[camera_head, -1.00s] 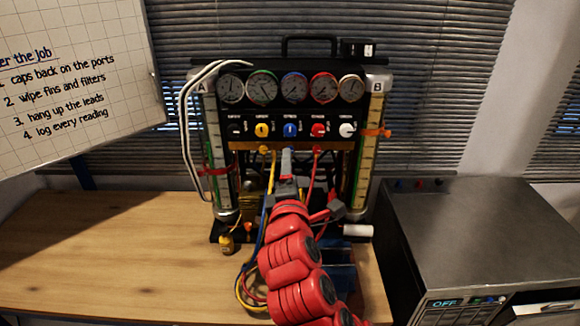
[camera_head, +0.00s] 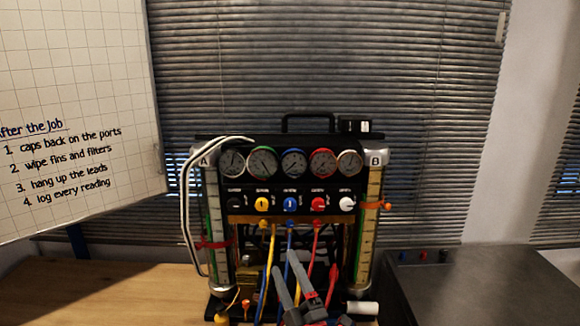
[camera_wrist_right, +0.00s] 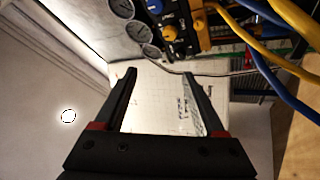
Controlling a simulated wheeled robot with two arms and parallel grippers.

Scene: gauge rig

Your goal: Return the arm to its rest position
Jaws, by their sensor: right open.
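My right gripper (camera_head: 285,262) is at the bottom of the head view, in front of the lower part of the gauge rig. Its two grey fingers point up and stand apart, with nothing seen between them. In the right wrist view the gripper (camera_wrist_right: 160,72) is open and empty, with the gauge rig (camera_wrist_right: 180,25) beyond it at the top. In the head view the rig (camera_head: 292,180) stands upright with a row of gauges above coloured knobs. My left gripper is not in view.
Blue, yellow and red hoses (camera_head: 316,245) hang close by the right gripper. A wooden bench (camera_head: 110,290) lies at left, with clear room. A grey metal unit (camera_head: 480,285) stands at right. A whiteboard (camera_head: 70,80) hangs at upper left.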

